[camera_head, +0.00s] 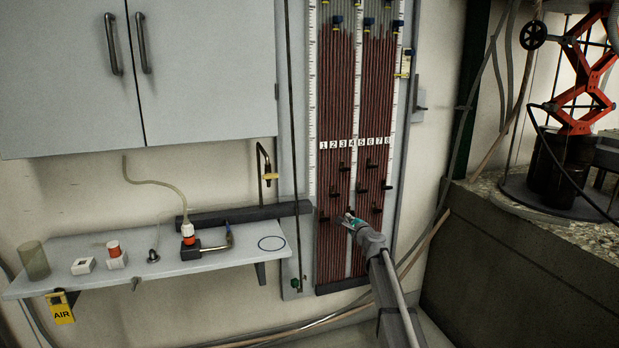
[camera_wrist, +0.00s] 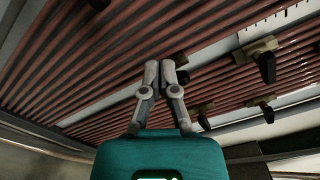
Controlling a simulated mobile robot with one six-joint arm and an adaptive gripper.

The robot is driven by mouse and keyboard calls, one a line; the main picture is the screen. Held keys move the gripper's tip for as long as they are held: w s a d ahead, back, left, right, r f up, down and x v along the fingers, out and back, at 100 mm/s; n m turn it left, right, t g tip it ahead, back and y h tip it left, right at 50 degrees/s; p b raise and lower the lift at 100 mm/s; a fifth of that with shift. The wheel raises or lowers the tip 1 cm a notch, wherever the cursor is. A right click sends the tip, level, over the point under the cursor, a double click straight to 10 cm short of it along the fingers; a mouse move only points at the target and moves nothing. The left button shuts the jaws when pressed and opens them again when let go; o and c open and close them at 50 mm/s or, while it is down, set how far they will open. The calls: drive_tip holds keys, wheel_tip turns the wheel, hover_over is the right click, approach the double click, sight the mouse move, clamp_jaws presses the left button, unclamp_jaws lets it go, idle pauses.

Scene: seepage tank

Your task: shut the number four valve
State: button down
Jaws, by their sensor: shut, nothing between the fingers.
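The number 4 label (camera_head: 350,144) sits in the white strip of digits across the tube panel in the head view. Below the strip are several small valves with black levers, set at staggered heights, such as one valve (camera_head: 341,167) under the left digits. Which one is number four I cannot tell for sure; my gripper covers part of that column. My gripper (camera_head: 347,217) is in front of the lower middle of the panel. In the wrist view its fingertips (camera_wrist: 167,67) are together and empty. A brass-bodied valve with a black lever (camera_wrist: 267,68) is to their right, apart from them.
More black levers (camera_wrist: 265,113) hang close to the right of my fingers. A shelf (camera_head: 150,266) with small items is left of the panel. A grey cabinet (camera_head: 190,70) hangs above it. A stone-topped tank (camera_head: 530,255) stands at right.

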drive_tip(key=shift+d+r+p, duration=0.15)
drive_tip(key=shift+r+p, duration=0.3)
idle(0.6)
drive_tip(key=shift+w+d+r+p, duration=0.1)
drive_tip(key=shift+d+r+p, duration=0.2)
drive_tip(key=shift+p, duration=0.05)
idle(0.6)
drive_tip(key=shift+r, duration=0.1)
drive_tip(key=shift+a+r+p, duration=0.2)
drive_tip(key=shift+r+p, duration=0.05)
drive_tip(key=shift+p, duration=0.05)
idle(0.4)
drive_tip(key=v, duration=0.6)
idle(0.4)
drive_tip(key=shift+a+m, duration=0.1)
drive_tip(key=shift+m, duration=0.2)
